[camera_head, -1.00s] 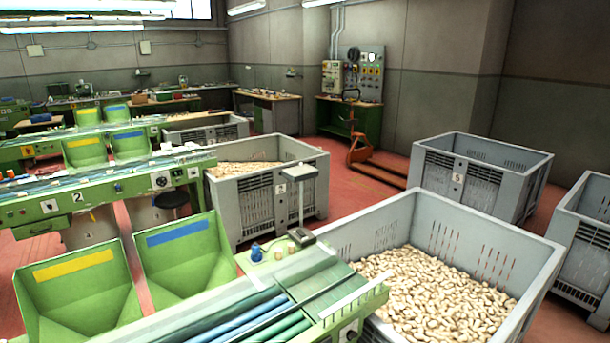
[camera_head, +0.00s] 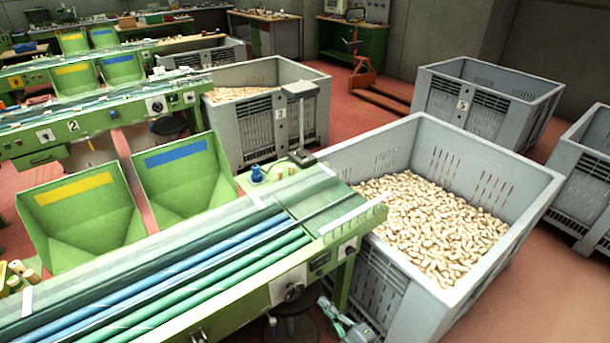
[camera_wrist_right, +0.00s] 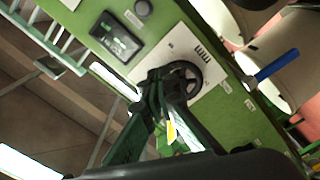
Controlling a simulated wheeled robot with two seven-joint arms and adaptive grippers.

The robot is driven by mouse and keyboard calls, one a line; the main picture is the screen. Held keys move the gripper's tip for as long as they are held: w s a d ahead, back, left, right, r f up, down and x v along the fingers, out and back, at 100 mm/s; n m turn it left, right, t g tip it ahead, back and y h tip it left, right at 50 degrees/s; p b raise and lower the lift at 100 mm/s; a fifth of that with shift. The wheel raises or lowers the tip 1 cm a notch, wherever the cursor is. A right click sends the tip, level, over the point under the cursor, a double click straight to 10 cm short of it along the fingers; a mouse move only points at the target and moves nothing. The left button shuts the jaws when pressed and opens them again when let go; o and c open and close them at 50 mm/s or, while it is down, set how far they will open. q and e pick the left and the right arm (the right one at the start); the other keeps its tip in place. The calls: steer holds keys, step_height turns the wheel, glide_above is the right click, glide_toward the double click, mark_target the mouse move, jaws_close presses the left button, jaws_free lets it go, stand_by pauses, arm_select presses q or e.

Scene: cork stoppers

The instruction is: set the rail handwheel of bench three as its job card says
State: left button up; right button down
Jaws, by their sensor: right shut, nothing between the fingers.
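The near green bench (camera_head: 250,305) has a dark handwheel (camera_head: 292,291) on its front face. In the right wrist view the black handwheel (camera_wrist_right: 192,72) sits on a white plate (camera_wrist_right: 208,62) with dark marks, which I cannot read with certainty. My right gripper (camera_head: 328,306) is low at the bottom of the head view, in front of the bench and right of the wheel. In the wrist view its fingers (camera_wrist_right: 160,84) are shut and empty, and overlap part of the wheel; contact cannot be told. No readable job card shows. My left gripper is out of view.
A grey crate of corks (camera_head: 440,225) stands right of the bench end. A dark display (camera_wrist_right: 117,38) and a round button (camera_wrist_right: 143,8) are near the wheel, and a blue handle (camera_wrist_right: 275,66) sticks out. Bench two (camera_head: 100,130) is behind.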

steer(key=x, duration=0.6)
steer(key=shift+w+b, duration=0.2)
steer(key=shift+b, duration=0.15)
steer(key=shift+s+a, duration=0.25)
steer(key=shift+a, duration=0.25)
stand_by(0.5)
steer(key=shift+s+a+f, duration=0.15)
steer(key=shift+a+f, duration=0.1)
steer(key=shift+f, duration=0.5)
steer(key=shift+s+a+f, duration=0.2)
steer(key=shift+a+f, duration=0.15)
steer(key=shift+f, duration=0.25)
steer(key=shift+s+a+f+b, duration=0.3)
steer(key=shift+a, duration=0.1)
stand_by(0.4)
steer(key=shift+d+f, duration=0.1)
steer(key=shift+f, duration=0.05)
